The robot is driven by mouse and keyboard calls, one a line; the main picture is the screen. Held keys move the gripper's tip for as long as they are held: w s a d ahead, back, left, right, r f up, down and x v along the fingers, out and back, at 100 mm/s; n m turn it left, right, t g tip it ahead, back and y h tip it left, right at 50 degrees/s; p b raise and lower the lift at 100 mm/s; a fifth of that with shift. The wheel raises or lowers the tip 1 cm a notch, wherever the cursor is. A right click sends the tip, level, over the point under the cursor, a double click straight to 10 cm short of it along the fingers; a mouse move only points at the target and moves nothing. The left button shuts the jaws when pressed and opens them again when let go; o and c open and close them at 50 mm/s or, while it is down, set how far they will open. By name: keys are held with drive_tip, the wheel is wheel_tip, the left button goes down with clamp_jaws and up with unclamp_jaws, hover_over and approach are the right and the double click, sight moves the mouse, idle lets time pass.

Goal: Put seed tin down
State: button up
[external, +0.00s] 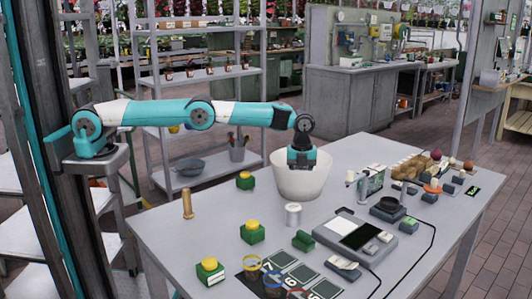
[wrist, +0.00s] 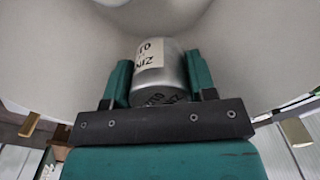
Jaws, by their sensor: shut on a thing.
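The seed tin (wrist: 160,75) is a silver cylinder with a pale lettered label. In the wrist view it sits between the two green fingers of my gripper (wrist: 160,85), which are shut on it. The pale inner wall of a big round bowl (wrist: 60,70) surrounds the tin there. In the external view my gripper (external: 302,160) points down at the mouth of this cream bowl (external: 300,187), which stands on the grey table (external: 200,240). The held tin is hidden in that view. I cannot tell whether the tin touches the bowl's bottom.
Another silver tin (external: 293,214) stands on the table in front of the bowl. Green boxes with yellow tops (external: 251,232), a wooden peg (external: 187,204) and a scale-like device (external: 357,234) stand around. The table's left part has clear room.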

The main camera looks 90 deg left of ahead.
drive_tip(key=shift+f+b, duration=0.6)
drive_tip(key=shift+f, duration=0.05)
drive_tip(key=shift+r, duration=0.1)
drive_tip(key=o, duration=0.6)
drive_tip(key=shift+o, duration=0.2)
